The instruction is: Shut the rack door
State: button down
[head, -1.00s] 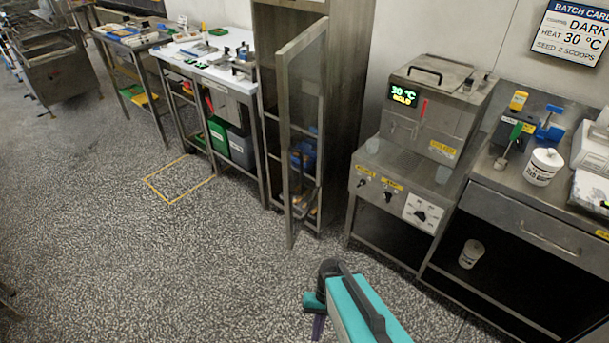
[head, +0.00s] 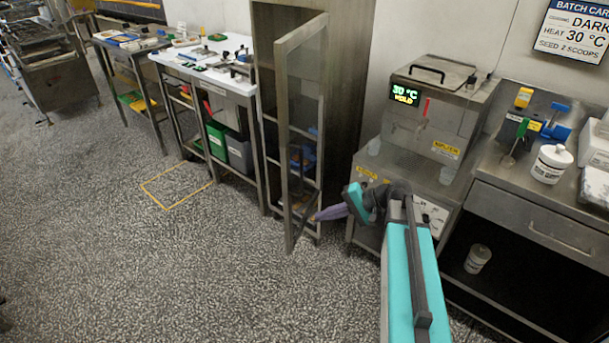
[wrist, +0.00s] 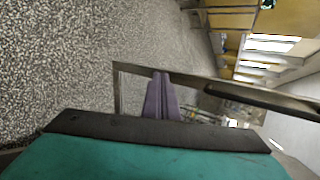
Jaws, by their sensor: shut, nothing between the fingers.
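The rack door (head: 284,150) is a tall metal frame with a see-through panel. It stands open, swung out from the tall steel rack (head: 345,85), whose shelves hold blue and other items partly seen through the panel. My gripper (head: 319,215) is low at the rack's front, to the right of the door's lower part. Its purple fingers are shut and empty. In the wrist view the fingers (wrist: 160,78) overlap the door frame (wrist: 215,85), which crosses the picture. I cannot tell whether they touch it.
A steel machine (head: 438,110) with a lit display stands right of the rack, close behind my arm. A counter (head: 535,205) with a white tub (head: 550,163) is further right. A white-topped bench (head: 185,57) stands left. The floor in front of the door is clear.

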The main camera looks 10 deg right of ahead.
jog(key=w+d+r+t+y, duration=0.1)
jog(key=d+r, duration=0.2)
jog(key=r, duration=0.4)
jog(key=w+d+r+t+b, duration=0.1)
jog(key=w+d+r+t, duration=0.1)
jog(key=d+r, duration=0.2)
notch_tip(320, 180, up, 3)
jog(key=shift+f+y+b, duration=0.1)
jog(key=shift+y+b, duration=0.2)
jog(key=shift+y, duration=0.1)
jog(key=shift+a, duration=0.1)
jog(key=p, duration=0.2)
send_near(293, 171)
jog(key=x, duration=0.4)
jog(key=shift+a+f, duration=0.15)
jog(key=shift+a, duration=0.15)
jog(key=shift+w+a, duration=0.5)
jog(key=shift+a, duration=0.1)
